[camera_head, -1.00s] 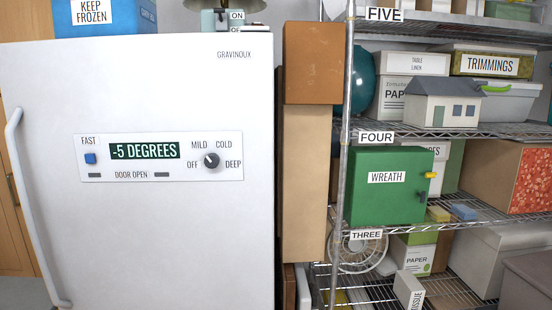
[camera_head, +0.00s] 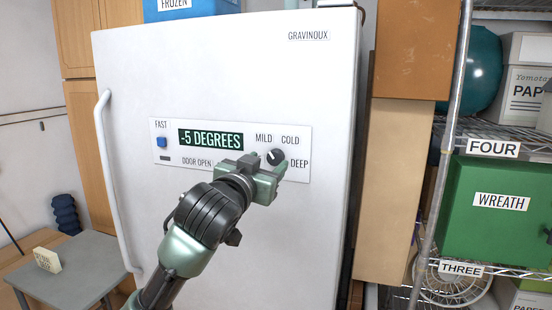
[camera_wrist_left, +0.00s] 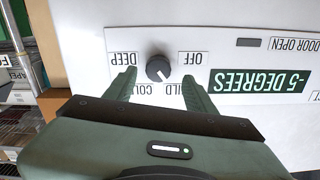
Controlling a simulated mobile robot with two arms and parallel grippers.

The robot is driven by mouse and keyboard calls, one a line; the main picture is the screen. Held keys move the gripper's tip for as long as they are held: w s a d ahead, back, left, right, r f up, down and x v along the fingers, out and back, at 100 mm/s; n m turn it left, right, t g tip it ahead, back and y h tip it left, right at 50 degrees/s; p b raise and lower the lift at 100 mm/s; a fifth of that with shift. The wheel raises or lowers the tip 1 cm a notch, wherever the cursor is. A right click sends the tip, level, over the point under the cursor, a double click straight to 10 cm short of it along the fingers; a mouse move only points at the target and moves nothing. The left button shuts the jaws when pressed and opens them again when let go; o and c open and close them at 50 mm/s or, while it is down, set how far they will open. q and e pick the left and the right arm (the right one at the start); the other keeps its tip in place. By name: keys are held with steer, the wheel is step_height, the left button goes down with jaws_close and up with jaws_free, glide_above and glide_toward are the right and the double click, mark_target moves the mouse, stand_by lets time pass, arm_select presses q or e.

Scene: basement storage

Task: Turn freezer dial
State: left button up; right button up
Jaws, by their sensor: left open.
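The white freezer (camera_head: 210,80) has a control panel (camera_head: 300,131) with a green display (camera_head: 211,139) reading "-5 DEGREES". The dark round dial (camera_head: 276,157) sits at the panel's right, among the labels OFF, MILD, COLD and DEEP. Its light mark seems to point toward MILD. My left gripper (camera_head: 267,164) is open in front of the dial and hides the OFF label in the head view. In the left wrist view, which is upside down, the dial (camera_wrist_left: 159,69) lies between the two spread fingertips (camera_wrist_left: 158,78), with a gap on each side. My right gripper is not in view.
A blue button (camera_head: 162,142) is at the panel's left. The freezer's long handle (camera_head: 112,180) runs down its left edge. Cardboard boxes (camera_head: 390,190) and a wire shelf with a green WREATH box (camera_head: 490,230) stand to the right. A small grey table (camera_head: 90,262) is at lower left.

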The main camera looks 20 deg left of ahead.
mark_target(274, 158)
arm_select(q)
steer(key=shift+w+d, duration=0.15)
steer(key=shift+w, duration=1.3)
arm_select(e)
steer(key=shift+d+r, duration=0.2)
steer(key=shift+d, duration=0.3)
arm_select(q)
jaws_close()
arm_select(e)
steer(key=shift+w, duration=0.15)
arm_select(q)
steer(key=shift+p, duration=0.3)
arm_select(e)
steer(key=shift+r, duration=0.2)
